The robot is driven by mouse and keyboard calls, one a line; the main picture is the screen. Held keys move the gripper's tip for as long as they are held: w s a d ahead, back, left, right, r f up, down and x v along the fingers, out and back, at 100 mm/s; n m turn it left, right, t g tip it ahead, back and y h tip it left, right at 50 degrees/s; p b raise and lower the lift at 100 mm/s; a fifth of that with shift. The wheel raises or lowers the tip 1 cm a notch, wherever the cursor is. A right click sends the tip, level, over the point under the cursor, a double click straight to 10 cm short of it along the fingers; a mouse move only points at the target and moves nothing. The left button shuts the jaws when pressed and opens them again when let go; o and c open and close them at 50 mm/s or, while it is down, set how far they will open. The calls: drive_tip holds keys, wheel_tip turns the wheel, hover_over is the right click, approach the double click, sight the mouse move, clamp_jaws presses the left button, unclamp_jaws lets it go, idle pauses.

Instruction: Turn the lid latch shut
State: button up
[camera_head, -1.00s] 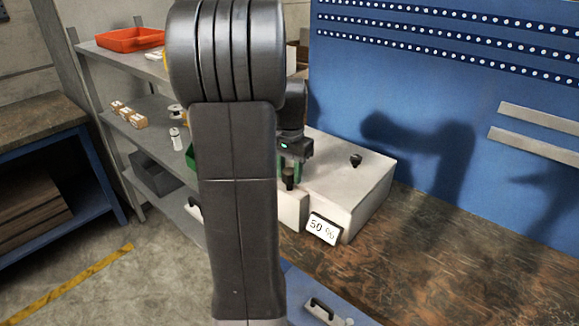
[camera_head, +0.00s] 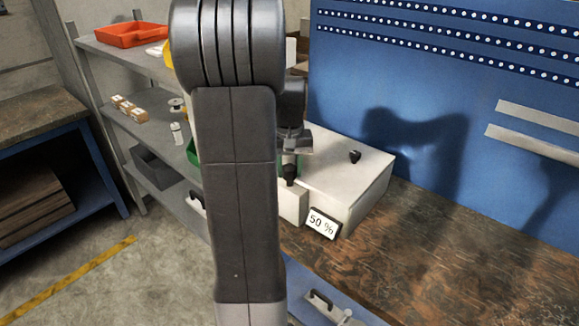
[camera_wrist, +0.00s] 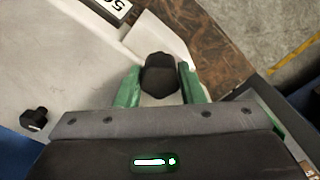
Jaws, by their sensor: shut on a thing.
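A white box (camera_head: 345,172) stands on the bench, with a black knob-like latch (camera_head: 289,174) at its left front part. In the wrist view the same black latch (camera_wrist: 160,72) sits between the two green fingers of my gripper (camera_wrist: 158,82). The fingers flank it closely, one on each side, and are shut on it. In the head view my gripper (camera_head: 291,156) is over the latch, its green fingers partly hidden behind my own arm. The left part of the box is also hidden by the arm.
A second black knob (camera_head: 355,157) stands on the box top, to the right; it also shows in the wrist view (camera_wrist: 33,119). A "50 %" sign (camera_head: 322,224) is at the box front. The wooden bench (camera_head: 440,250) is clear at right. A blue panel (camera_head: 430,90) rises behind.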

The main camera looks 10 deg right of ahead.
sight(289, 167)
idle(0.4)
drive_tip(key=o, duration=1)
drive_tip(key=shift+r, duration=0.1)
wheel_tip(289, 167, up, 14)
drive_tip(key=shift+f, duration=0.25)
wheel_tip(289, 167, down, 14)
drive_tip(key=shift+r, duration=0.15)
drive_tip(key=shift+r, duration=0.1)
idle(0.4)
